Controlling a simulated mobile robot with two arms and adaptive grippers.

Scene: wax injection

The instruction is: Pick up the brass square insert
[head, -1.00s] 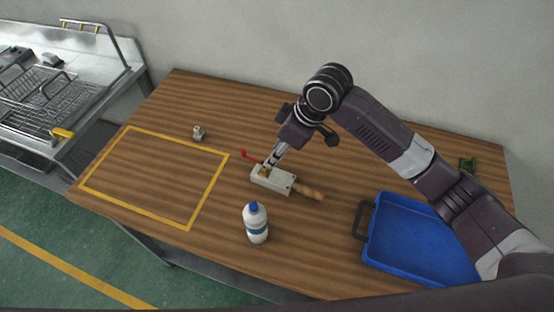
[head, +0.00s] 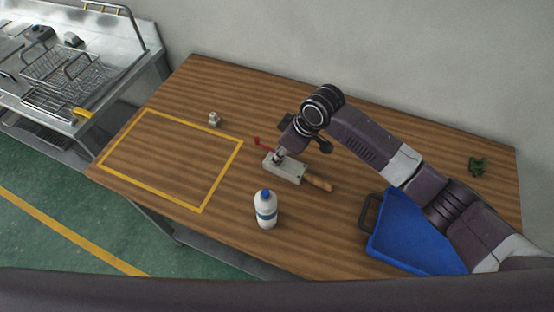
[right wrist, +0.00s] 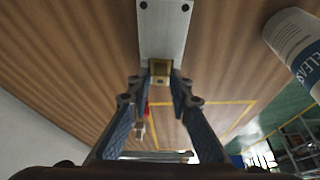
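The brass square insert (right wrist: 160,70) shows in the right wrist view at the near end of the pale metal mold block (right wrist: 163,28). My right gripper (right wrist: 160,82) has one fingertip on either side of the insert, and the fingers look apart; whether they touch it is hard to tell. In the head view my right gripper (head: 279,156) points down at the left end of the mold block (head: 287,171), and the insert is hidden there. The block has a wooden handle (head: 319,183) on its right. My left gripper is not in view.
A white bottle (head: 266,212) stands in front of the block. A red-handled item (head: 262,145) lies behind it. A blue tray (head: 400,242) is at the right. A yellow outlined area (head: 157,180) at the left is empty, with a small metal part (head: 214,119) behind it.

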